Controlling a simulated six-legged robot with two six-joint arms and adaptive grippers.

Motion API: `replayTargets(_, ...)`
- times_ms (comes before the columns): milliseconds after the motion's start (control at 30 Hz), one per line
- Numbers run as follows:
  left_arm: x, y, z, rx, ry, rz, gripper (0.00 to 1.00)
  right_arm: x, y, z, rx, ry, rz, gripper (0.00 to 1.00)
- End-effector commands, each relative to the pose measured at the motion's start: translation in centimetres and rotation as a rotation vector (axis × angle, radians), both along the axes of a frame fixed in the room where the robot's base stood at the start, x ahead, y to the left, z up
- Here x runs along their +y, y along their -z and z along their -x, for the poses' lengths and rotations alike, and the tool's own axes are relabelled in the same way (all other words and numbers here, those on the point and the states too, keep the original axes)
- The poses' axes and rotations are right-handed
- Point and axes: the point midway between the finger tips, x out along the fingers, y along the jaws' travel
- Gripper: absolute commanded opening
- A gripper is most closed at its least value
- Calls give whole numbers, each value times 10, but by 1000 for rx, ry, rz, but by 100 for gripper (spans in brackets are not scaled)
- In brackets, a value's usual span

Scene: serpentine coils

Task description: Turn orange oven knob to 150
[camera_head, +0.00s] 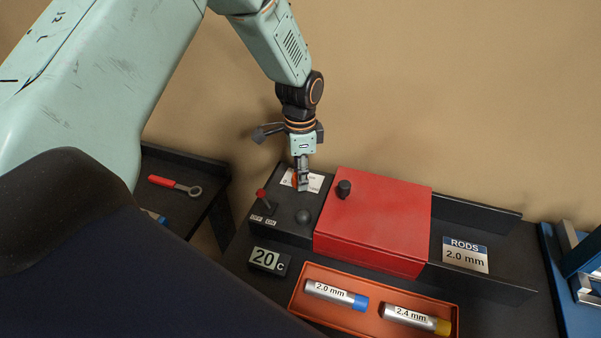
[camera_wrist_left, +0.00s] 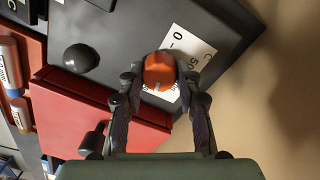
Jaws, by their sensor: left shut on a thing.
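The orange oven knob (camera_wrist_left: 158,72) sits on the dark control panel (camera_wrist_left: 120,30), over a white dial label (camera_wrist_left: 190,52) with printed numbers, of which 0 and 50 can be read. My left gripper (camera_wrist_left: 160,82) is shut on the knob, with one finger on each side of it. In the head view my left gripper (camera_head: 301,180) points down at the panel and mostly hides the knob. The temperature display (camera_head: 268,260) reads 20 C. My right gripper is not in view.
A red box (camera_head: 375,225) with a black knob stands right of the panel. A red-handled lever (camera_head: 264,198) and a black ball knob (camera_head: 303,216) are close to my gripper.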

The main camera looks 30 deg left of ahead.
Motion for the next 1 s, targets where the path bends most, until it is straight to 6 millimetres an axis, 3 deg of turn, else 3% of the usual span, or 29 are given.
replayTargets(400,-1,3,5,13,227,2,2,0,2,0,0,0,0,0)
replayTargets(1000,-1,3,5,13,277,2,2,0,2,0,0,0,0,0)
